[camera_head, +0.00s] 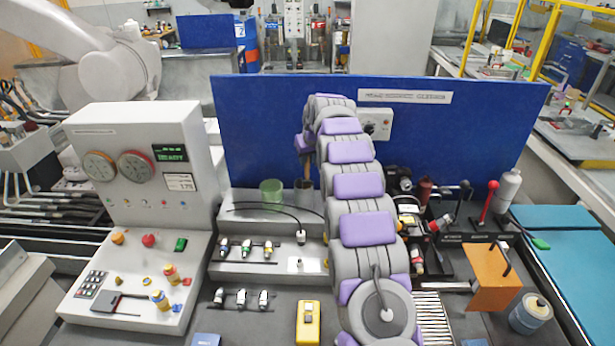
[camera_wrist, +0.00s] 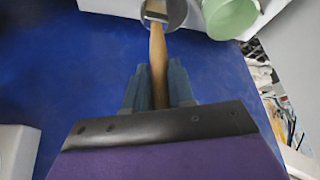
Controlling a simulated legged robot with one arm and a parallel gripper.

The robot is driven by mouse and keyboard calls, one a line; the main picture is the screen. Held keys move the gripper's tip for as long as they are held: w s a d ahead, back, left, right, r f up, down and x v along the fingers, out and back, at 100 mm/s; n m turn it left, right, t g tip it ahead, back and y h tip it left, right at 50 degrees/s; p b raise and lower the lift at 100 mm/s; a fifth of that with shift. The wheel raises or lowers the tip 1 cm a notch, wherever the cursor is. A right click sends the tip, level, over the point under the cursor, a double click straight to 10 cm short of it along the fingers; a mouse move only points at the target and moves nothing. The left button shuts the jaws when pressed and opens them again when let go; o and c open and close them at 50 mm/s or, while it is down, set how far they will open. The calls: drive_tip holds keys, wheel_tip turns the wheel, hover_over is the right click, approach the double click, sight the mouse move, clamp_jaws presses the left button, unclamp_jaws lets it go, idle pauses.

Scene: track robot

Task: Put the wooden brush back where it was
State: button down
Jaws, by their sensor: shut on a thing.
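The wooden brush (camera_wrist: 158,55) has a slim light-brown handle, held between the two blue-grey fingers of my gripper (camera_wrist: 158,88) in the wrist view. Its far end overlaps the mouth of a grey metal cup (camera_wrist: 177,14); how deep it sits inside cannot be told. In the head view, the brush handle (camera_head: 307,172) shows just above the dark cup (camera_head: 301,191), partly hidden by my arm. A green translucent cup (camera_head: 271,191) stands to the left of it; it also shows in the wrist view (camera_wrist: 231,17).
A blue panel (camera_head: 260,125) rises behind the cups. A white control console (camera_head: 145,170) stands left. A thin black cable (camera_head: 265,207) curves in front of the cups. Red and black levers (camera_head: 489,200), an orange block (camera_head: 488,278) and a yellow device (camera_head: 308,323) occupy the bench.

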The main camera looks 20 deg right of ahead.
drive_tip(key=f, duration=0.6)
drive_tip(key=shift+a+f+b, duration=0.25)
drive_tip(key=shift+f+b, duration=0.05)
drive_tip(key=shift+b, duration=0.05)
drive_tip(key=c, duration=1.4)
unclamp_jaws()
drive_tip(key=o, duration=0.4)
drive_tip(key=shift+a+r, duration=0.1)
drive_tip(key=shift+a, duration=0.65)
drive_tip(key=shift+d+r, duration=0.15)
drive_tip(key=shift+d, duration=0.25)
drive_tip(key=p, duration=0.1)
approach(306, 173)
drive_tip(key=shift+s+a+r, duration=0.15)
drive_tip(key=shift+s+r, duration=0.05)
drive_tip(key=shift+r, duration=0.45)
